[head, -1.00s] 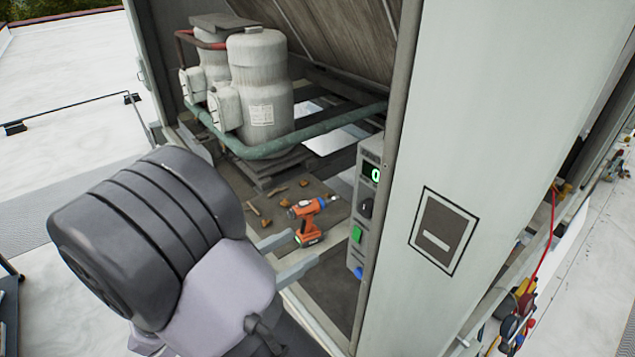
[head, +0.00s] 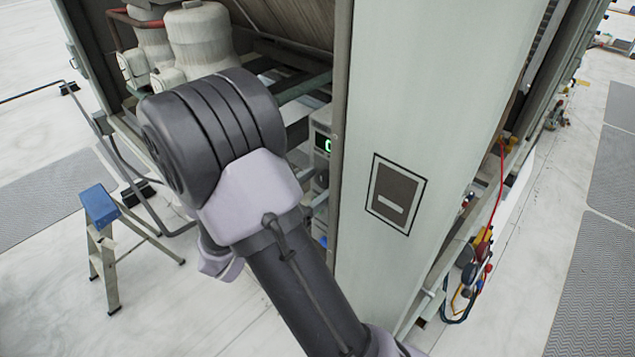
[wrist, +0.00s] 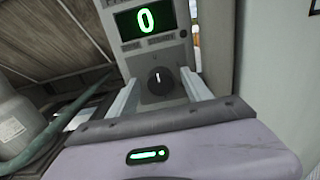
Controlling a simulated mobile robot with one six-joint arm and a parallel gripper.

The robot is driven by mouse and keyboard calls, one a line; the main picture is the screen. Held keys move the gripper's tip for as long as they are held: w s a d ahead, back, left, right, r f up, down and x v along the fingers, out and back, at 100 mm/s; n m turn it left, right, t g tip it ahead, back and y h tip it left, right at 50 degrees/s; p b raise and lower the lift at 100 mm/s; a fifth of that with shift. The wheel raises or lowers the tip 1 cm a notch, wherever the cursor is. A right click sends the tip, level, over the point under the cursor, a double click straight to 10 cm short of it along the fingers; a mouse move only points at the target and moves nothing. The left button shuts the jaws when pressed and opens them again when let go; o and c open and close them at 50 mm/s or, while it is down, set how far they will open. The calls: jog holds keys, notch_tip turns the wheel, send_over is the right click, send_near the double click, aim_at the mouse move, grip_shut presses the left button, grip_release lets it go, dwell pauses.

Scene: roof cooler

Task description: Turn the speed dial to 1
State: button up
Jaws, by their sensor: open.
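The speed dial (wrist: 159,81) is a dark round knob with a light pointer mark, on the grey control panel (wrist: 184,56). Its pointer stands about upright in the wrist view. Above it a green display (wrist: 146,21) reads 0. My gripper (wrist: 163,88) is open, with one pale finger on each side of the dial in the picture. I cannot tell whether the fingers touch it. In the head view my arm hides most of the panel, and the display (head: 323,144) shows only partly. The gripper's fingers (head: 313,188) are partly visible beside the panel there.
The cabinet's pale outer wall (head: 430,120) stands right of the panel. Compressors (head: 205,42) and green pipes are inside on the left. A stepladder with a blue top (head: 98,205) stands on the roof at left. Tools and a red cable (head: 498,190) hang at the right side.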

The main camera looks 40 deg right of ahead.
grip_shut()
jog(key=m+b, duration=0.2)
jog(key=b, duration=0.1)
jog(key=shift+f+m, duration=0.2)
jog(key=shift+m, duration=0.2)
jog(key=m+b, duration=0.3)
jog(key=shift+m+b, duration=0.3)
jog(key=shift+b, duration=0.1)
jog(key=m+b, duration=0.3)
jog(key=shift+s, duration=0.15)
jog(key=shift+m+b, duration=1)
jog(key=shift+b, duration=0.2)
jog(key=shift+r+m, duration=0.1)
jog(key=shift+m, duration=0.2)
